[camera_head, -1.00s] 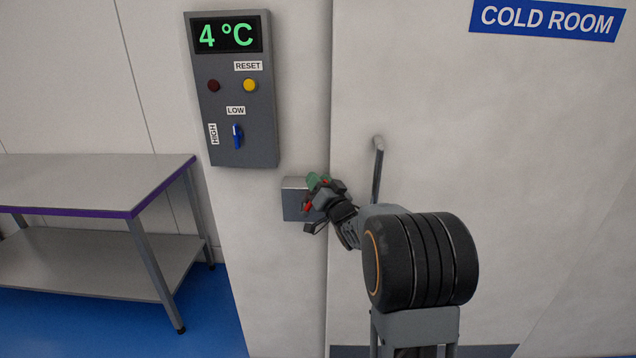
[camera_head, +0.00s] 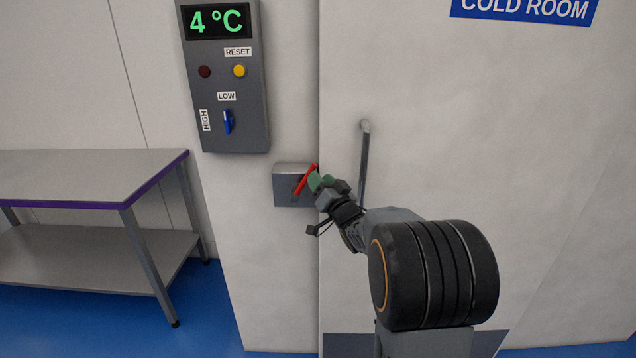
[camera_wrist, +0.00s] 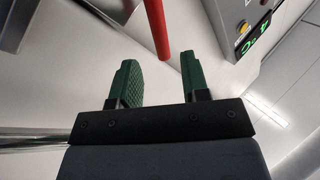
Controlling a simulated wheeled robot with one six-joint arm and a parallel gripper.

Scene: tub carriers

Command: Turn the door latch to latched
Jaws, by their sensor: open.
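The door latch is a red handle (camera_head: 302,184) on a grey metal box (camera_head: 283,171) on the wall, just left of the door edge. The handle slants, with its upper end toward the right. My gripper (camera_head: 317,181) has green fingers and is just right of the handle in the head view. In the wrist view the gripper (camera_wrist: 157,62) is open and empty. There the red handle (camera_wrist: 157,30) ends just beyond the fingertips, in line with the gap between them. My wrist hides part of the box's right side.
A grey control panel (camera_head: 258,105) with a blue switch (camera_head: 228,122) is above the latch. A vertical grey door handle (camera_head: 364,160) stands close behind my arm. A steel table (camera_head: 85,175) is at left. Blue floor (camera_head: 205,320) is clear between table and wall.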

